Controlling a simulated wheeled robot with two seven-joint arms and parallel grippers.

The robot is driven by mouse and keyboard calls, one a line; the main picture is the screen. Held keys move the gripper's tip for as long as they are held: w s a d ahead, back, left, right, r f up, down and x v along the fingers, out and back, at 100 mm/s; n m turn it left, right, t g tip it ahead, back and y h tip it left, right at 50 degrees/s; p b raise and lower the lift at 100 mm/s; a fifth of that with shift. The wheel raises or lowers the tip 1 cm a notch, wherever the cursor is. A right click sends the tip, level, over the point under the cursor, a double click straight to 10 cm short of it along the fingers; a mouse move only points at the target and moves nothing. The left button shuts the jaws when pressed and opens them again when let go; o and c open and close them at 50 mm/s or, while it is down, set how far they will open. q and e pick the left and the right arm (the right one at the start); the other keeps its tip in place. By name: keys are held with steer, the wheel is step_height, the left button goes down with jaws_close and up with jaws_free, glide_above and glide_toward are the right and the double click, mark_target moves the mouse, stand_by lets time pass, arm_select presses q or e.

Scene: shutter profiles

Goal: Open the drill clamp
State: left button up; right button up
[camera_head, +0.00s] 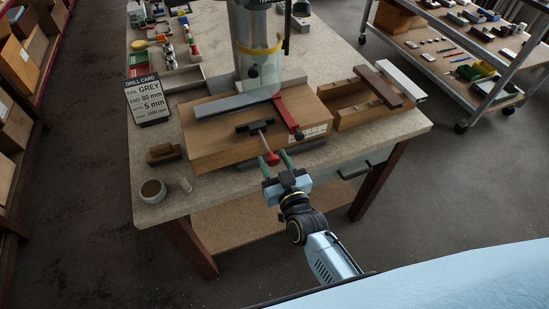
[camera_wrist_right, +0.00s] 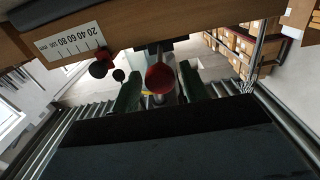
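The drill clamp (camera_head: 256,127) is a black bar on the wooden fixture block, in front of the grey rail (camera_head: 235,103). Its rod runs toward me and ends in a red ball knob (camera_head: 272,158). My right gripper (camera_head: 277,164) is at the block's front edge, its green fingers apart at the knob. In the right wrist view the red knob (camera_wrist_right: 160,78) appears between the two green fingers (camera_wrist_right: 160,88), with a gap on each side. I cannot tell how deep it sits between them. My left gripper is not in view.
A red lever (camera_head: 287,115) with a dark end lies right of the clamp, close to my right gripper. The drill column (camera_head: 258,65) stands behind. A wooden tray (camera_head: 350,105) is at the right, a drill card (camera_head: 148,99) and a round cup (camera_head: 153,191) at the left.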

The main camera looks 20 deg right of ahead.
steer(key=shift+o, duration=0.3)
steer(key=s+d, duration=0.1)
steer(key=s, duration=1.2)
steer(key=shift+d+b, duration=0.25)
steer(key=shift+b, duration=0.15)
steer(key=shift+s, duration=0.1)
steer(key=s+d+f+n+g+b, duration=0.1)
steer(key=s+f+g+b, duration=0.25)
steer(key=f, duration=1.15)
steer(key=s+f+g+b, duration=0.2)
steer(key=s+f+g, duration=0.25)
steer(key=f, duration=0.95)
steer(key=s+d+f+g+h+b, duration=0.1)
steer(key=s+d+f+g, duration=0.3)
steer(key=s+f, duration=0.6)
steer(key=s+d+f+g+h+b, duration=0.1)
steer(key=s+d+f+g+b, duration=0.2)
steer(key=s+d+f, duration=0.3)
steer(key=s+f+g, duration=0.1)
steer(key=s+f, duration=0.3)
steer(key=s, duration=0.2)
steer(key=shift+s+d+f+g+b, duration=0.2)
steer(key=shift+s+g+b, duration=0.15)
steer(key=shift+g, duration=0.05)
